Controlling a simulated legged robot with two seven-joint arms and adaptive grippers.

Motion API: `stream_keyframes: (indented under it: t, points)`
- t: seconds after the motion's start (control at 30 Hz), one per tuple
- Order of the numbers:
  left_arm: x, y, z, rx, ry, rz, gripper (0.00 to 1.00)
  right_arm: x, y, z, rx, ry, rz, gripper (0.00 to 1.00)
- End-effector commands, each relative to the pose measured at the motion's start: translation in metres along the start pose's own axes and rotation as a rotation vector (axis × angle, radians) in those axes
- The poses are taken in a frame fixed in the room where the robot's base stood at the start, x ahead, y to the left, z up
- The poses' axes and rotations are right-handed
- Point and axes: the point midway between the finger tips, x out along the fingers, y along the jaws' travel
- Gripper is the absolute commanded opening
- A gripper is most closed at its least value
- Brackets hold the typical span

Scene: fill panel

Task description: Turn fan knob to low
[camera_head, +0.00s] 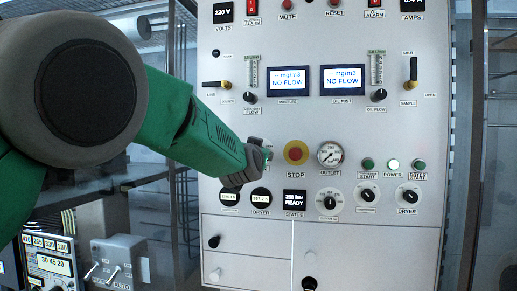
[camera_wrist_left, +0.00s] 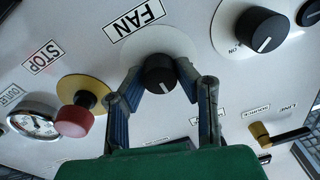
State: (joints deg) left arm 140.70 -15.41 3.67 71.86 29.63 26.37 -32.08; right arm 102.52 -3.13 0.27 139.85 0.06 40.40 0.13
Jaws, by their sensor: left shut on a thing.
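The fan knob (camera_wrist_left: 160,72) is a round black knob on a white dial plate, under the FAN label (camera_wrist_left: 134,20) in the left wrist view. My left gripper (camera_wrist_left: 163,84) has its two blue-grey fingers on either side of the knob and is shut on it. In the head view my left gripper (camera_head: 260,155) reaches the white panel (camera_head: 350,220) left of the stop button. The gripper and arm hide the fan knob there. The knob's pointer is too small to read, and I cannot tell its setting. My right gripper is not in view.
A red stop button (camera_head: 296,152) on a yellow ring and an outlet gauge (camera_head: 330,154) sit just right of my gripper. Another black knob (camera_wrist_left: 261,30) stands nearby in the left wrist view. Two NO FLOW displays (camera_head: 289,81) are above. A yellow-black lever (camera_head: 216,84) is at upper left.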

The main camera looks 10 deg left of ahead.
Motion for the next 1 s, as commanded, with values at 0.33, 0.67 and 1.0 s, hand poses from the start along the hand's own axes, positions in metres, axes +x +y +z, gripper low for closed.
stream_keyframes:
  t: [0.33,0.67,1.0]
  points:
    - [0.0001,-0.0012,-0.0043,0.016,0.01,-0.002,0.0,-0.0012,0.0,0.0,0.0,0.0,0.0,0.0]
    - [0.0002,-0.0009,-0.0029,0.014,0.007,-0.002,0.47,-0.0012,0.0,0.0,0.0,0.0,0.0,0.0]
    - [-0.0078,-0.0005,-0.0013,0.015,0.002,-0.001,0.47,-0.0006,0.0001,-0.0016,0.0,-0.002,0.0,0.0]
